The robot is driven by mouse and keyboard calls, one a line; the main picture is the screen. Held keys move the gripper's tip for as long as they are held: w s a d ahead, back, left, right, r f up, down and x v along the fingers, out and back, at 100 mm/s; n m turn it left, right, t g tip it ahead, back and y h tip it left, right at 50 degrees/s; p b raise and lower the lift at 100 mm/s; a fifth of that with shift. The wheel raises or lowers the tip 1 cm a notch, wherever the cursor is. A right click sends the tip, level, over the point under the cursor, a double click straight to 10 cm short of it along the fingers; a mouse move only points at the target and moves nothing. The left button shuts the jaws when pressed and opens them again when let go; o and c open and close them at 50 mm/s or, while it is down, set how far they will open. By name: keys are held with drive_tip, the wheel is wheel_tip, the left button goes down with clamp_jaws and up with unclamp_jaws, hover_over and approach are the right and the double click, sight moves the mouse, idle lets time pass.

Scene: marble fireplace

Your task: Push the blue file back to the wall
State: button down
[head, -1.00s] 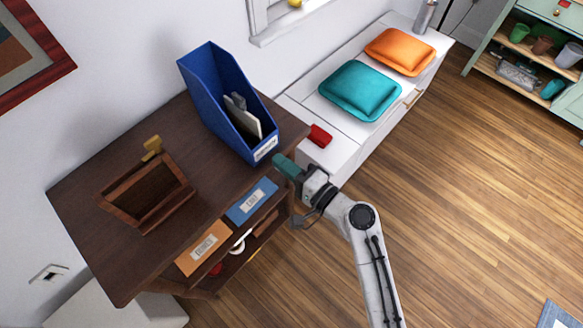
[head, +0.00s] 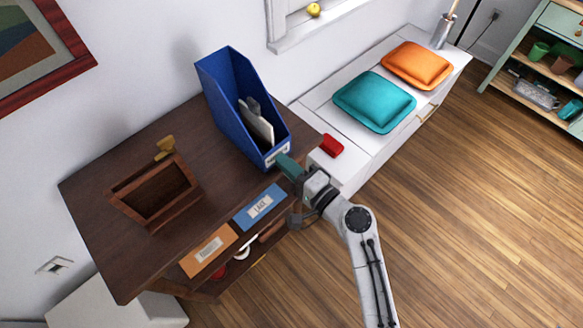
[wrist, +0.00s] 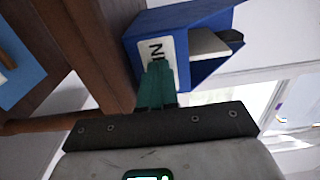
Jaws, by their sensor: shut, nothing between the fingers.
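The blue file (head: 232,108) stands upright on the dark wooden desk (head: 115,205), near its right end, with grey and white papers inside. Its low labelled front faces me, and its tall back is towards the wall. My gripper (head: 281,160) is shut and empty, with its green fingertips at the file's front label. In the wrist view the shut fingers (wrist: 158,72) overlap the lower part of the white label on the blue file (wrist: 190,18); they look to be touching it or very close.
A wooden box (head: 158,192) stands on the desk's left part. A white bench with a red object (head: 331,146), a teal cushion (head: 375,101) and an orange cushion (head: 416,65) lies to the right.

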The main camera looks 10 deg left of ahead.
sight(269, 148)
drive_tip(key=shift+b+x, duration=0.8)
drive_tip(key=shift+x, duration=2.5)
drive_tip(key=shift+w, duration=0.1)
drive_tip(key=shift+d, duration=0.15)
drive_tip(key=shift+v, duration=1.7)
drive_tip(key=v, duration=1.4)
